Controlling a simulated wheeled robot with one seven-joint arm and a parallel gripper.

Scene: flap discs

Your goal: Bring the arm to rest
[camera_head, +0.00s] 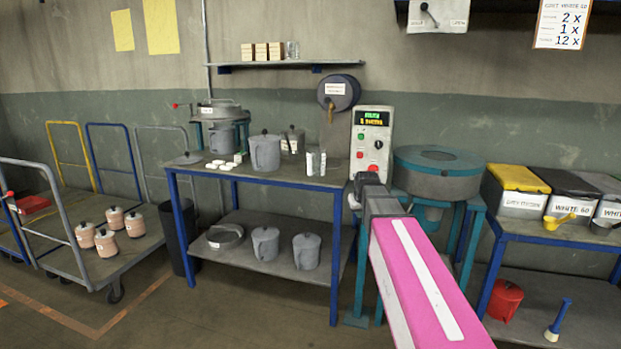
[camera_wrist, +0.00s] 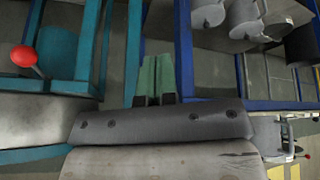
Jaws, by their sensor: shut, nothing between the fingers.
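My pink arm reaches from the lower right of the head view, and its dark end with my gripper (camera_head: 369,178) is in front of the control box and the right end of the workbench. In the wrist view, my gripper (camera_wrist: 156,78) shows two greenish fingers side by side, shut with nothing between them. They point toward the gap between teal and blue frame legs. The fingertips are hard to make out in the head view. I cannot tell how far they are from the frames.
The control box (camera_head: 371,143) and teal-rimmed round machine (camera_head: 440,170) stand close to my arm. The blue-legged workbench (camera_head: 275,181) holds jugs and small parts. A bin table (camera_head: 560,233) is at right, carts (camera_head: 110,255) at left. A red-knobbed lever (camera_wrist: 24,57) shows in the wrist view.

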